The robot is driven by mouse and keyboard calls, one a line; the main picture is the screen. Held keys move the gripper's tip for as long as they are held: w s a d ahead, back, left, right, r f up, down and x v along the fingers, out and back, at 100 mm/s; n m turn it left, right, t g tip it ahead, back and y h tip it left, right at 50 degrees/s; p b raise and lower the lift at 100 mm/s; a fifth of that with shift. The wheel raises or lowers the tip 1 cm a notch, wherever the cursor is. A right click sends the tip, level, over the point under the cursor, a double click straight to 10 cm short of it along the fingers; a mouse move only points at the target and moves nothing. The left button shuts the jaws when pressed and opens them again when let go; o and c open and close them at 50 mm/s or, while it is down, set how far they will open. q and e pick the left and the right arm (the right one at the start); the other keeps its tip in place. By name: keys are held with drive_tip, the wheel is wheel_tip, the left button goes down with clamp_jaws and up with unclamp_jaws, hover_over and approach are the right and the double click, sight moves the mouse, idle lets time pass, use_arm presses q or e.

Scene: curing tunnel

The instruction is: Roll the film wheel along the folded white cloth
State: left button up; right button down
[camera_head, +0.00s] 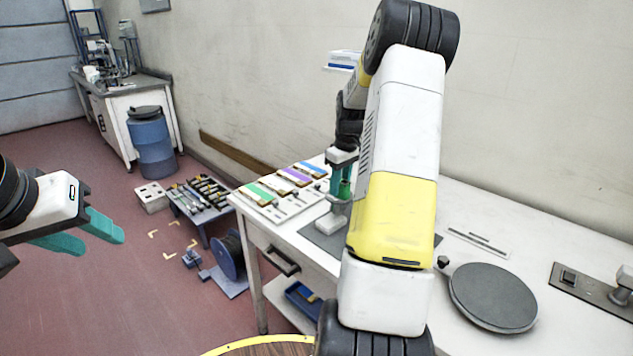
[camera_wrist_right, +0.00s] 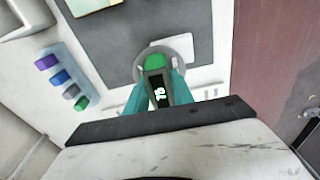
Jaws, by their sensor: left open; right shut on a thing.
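My right gripper (camera_head: 342,186) is shut on a small green and black tool with white marks, which looks like the film wheel (camera_wrist_right: 157,92). The wheel is upright between the teal fingers in the right wrist view, over a round grey disc; contact below cannot be told. A flat white rectangle, probably the folded white cloth (camera_wrist_right: 200,42), lies on the grey mat (camera_wrist_right: 150,27) beside it. In the head view my right arm hides much of the mat. My left gripper (camera_head: 90,240) is open and empty, over the floor left of the bench.
Coloured panels (camera_head: 285,182) lie on the bench's far left. A dark round plate (camera_head: 493,297) and a grey fixture (camera_head: 590,290) stand at the right. A low rack of tools (camera_head: 200,195) and a blue reel (camera_head: 229,257) are on the floor left of the bench.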

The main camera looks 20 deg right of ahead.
drive_tip(key=shift+r, duration=0.6)
drive_tip(key=s+a, duration=0.2)
drive_tip(key=a, duration=0.4)
drive_tip(key=shift+s+f, duration=0.1)
drive_tip(key=shift+f, duration=0.9)
idle(2.0)
drive_tip(key=shift+d, duration=0.1)
